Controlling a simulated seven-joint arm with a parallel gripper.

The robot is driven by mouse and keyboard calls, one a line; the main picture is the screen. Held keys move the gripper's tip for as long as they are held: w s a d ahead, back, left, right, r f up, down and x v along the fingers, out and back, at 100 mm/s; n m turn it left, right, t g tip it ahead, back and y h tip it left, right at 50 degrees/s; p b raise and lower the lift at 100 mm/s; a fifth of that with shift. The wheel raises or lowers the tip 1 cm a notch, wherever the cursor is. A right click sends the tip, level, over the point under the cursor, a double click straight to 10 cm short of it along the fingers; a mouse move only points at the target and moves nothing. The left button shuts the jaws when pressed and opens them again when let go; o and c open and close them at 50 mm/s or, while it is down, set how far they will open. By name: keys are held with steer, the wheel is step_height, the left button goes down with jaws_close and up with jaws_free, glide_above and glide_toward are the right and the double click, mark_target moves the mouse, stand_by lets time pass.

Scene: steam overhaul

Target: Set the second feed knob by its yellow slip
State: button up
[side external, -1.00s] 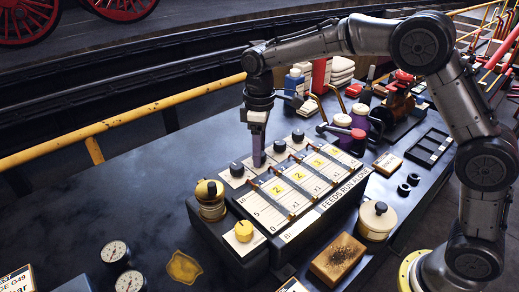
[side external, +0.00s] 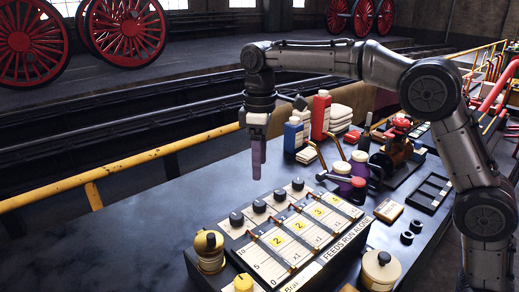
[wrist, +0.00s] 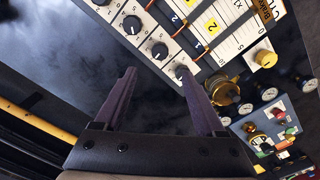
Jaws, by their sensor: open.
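The feed panel (side external: 275,270) carries a row of black knobs along its far edge and lettered strips with yellow slips. Second from the left is a black knob (side external: 259,206); it also shows in the wrist view (wrist: 159,49) with a pale pointer mark, its exact setting too small to read. In the wrist view the purple fingers (wrist: 157,72) are spread and empty.
A brass valve (side external: 210,250) and a yellow knob (side external: 243,283) stand at the panel's left end. Bottles (side external: 293,134), purple-bodied jars (side external: 341,178) and a red-handled fitting stand behind to the right. The dark bench is clear left of the panel.

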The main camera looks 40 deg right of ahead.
steer(key=shift+r, duration=1.4)
steer(key=s+d+r+m+t, duration=0.15)
steer(key=s+d+r, duration=0.25)
steer(key=s, duration=0.5)
steer(key=s+d+r+m+t, duration=0.1)
steer(key=s+d+r+t, duration=0.15)
steer(key=s+r, duration=0.4)
steer(key=s+d+f+m+t, duration=0.1)
steer(key=s+d+f+m, duration=0.2)
steer(key=s+f, duration=1.1)
step_height(320, 180, down, 2)
steer(key=shift+s+f+m+t, duration=0.25)
steer(key=shift+s+m+t, duration=0.05)
steer(key=shift+m, duration=0.85)
